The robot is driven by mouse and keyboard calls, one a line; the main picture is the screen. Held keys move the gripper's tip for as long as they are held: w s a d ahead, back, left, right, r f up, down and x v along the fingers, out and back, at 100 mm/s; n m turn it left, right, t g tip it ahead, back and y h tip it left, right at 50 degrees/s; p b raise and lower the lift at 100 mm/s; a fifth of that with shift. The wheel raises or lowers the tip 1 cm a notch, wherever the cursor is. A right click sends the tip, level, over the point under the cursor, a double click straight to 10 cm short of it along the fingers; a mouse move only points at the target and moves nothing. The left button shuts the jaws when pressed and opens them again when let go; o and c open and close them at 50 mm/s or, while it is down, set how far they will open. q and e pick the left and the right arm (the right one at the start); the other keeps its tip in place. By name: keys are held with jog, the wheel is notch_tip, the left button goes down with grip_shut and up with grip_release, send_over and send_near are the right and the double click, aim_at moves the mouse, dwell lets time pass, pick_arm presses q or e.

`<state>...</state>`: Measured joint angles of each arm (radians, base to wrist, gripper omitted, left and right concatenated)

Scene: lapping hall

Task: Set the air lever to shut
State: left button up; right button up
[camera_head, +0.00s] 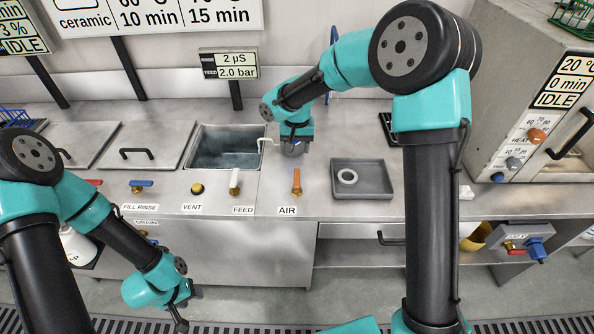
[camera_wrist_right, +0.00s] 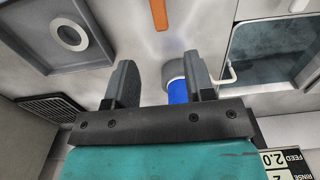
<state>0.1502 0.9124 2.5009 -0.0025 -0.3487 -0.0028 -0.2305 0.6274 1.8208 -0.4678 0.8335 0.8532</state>
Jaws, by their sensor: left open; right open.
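The air lever (camera_head: 297,181) is an orange handle on the counter's front strip, above the AIR label (camera_head: 287,210). Its handle points straight back from the front edge, away from me. It also shows at the top of the right wrist view (camera_wrist_right: 159,14). My right gripper (camera_head: 293,150) is open over the counter behind the lever, apart from it; its two fingers (camera_wrist_right: 158,72) show in the right wrist view. A grey-topped blue object (camera_wrist_right: 177,90) shows beyond the fingers, partly hidden by one of them. My left gripper (camera_head: 183,312) is open, low in front of the counter.
A grey tray (camera_head: 376,192) with a white ring (camera_head: 347,176) stands right of the lever. The white feed lever (camera_head: 235,179) and a sink (camera_head: 213,161) with a spout are to its left. An oven-like box (camera_head: 520,150) stands at far right.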

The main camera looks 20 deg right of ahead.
aim_at(297, 173)
notch_tip(297, 173, down, 11)
jog(key=shift+f, duration=0.1)
dwell(0.3)
jog(key=shift+c, duration=0.3)
grip_shut()
